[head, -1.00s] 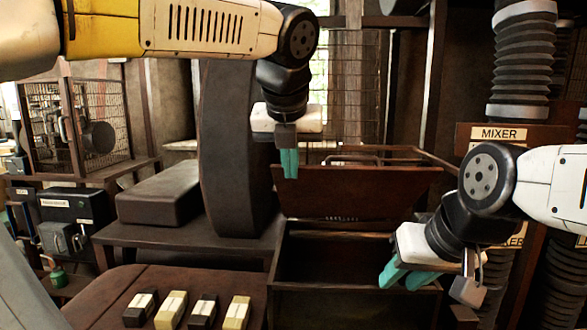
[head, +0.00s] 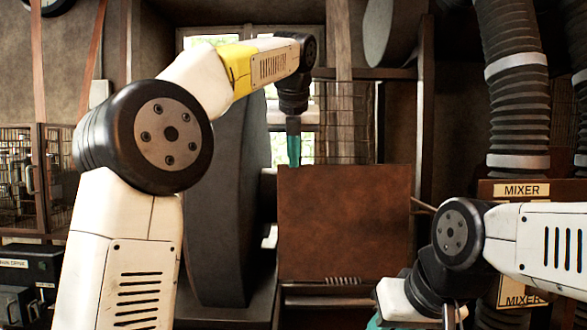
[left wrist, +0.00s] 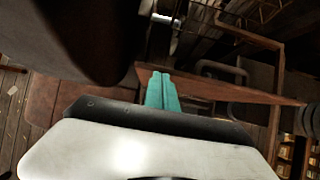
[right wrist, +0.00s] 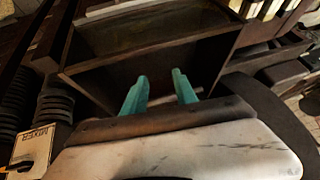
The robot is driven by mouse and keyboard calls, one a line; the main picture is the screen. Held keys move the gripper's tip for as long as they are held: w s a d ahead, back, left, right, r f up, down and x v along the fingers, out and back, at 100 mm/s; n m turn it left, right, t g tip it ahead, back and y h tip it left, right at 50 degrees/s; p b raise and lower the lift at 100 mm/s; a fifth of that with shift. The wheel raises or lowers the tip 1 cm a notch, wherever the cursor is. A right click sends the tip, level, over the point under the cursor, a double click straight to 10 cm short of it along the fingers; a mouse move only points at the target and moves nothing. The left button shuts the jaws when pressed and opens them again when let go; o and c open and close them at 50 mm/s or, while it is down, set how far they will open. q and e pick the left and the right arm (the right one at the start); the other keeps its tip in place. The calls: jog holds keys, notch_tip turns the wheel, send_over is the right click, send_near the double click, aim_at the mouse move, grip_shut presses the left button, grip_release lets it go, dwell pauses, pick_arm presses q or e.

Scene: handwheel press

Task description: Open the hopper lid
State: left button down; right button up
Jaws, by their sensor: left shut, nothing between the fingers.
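The hopper lid (head: 345,222) is a rusty brown panel that stands up nearly vertical, its broad face towards me in the head view. Its edge also shows in the left wrist view (left wrist: 215,91). My left gripper (head: 293,150) is at the lid's top left corner, its teal fingers pressed together and empty. They show shut in the left wrist view (left wrist: 161,90); whether they touch the lid is unclear. My right gripper (right wrist: 160,90) has its teal fingers apart with nothing between them, near the open hopper box (right wrist: 215,52). In the head view it is mostly cut off at the bottom.
A large dark wheel (head: 222,215) stands left of the lid, close to my left arm. Ribbed hoses and a MIXER sign (head: 521,190) are at the right. A mesh cage (head: 55,165) is at the far left.

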pick_arm(q)
jog(key=w, duration=0.6)
jog(key=shift+w, duration=0.15)
dwell(0.3)
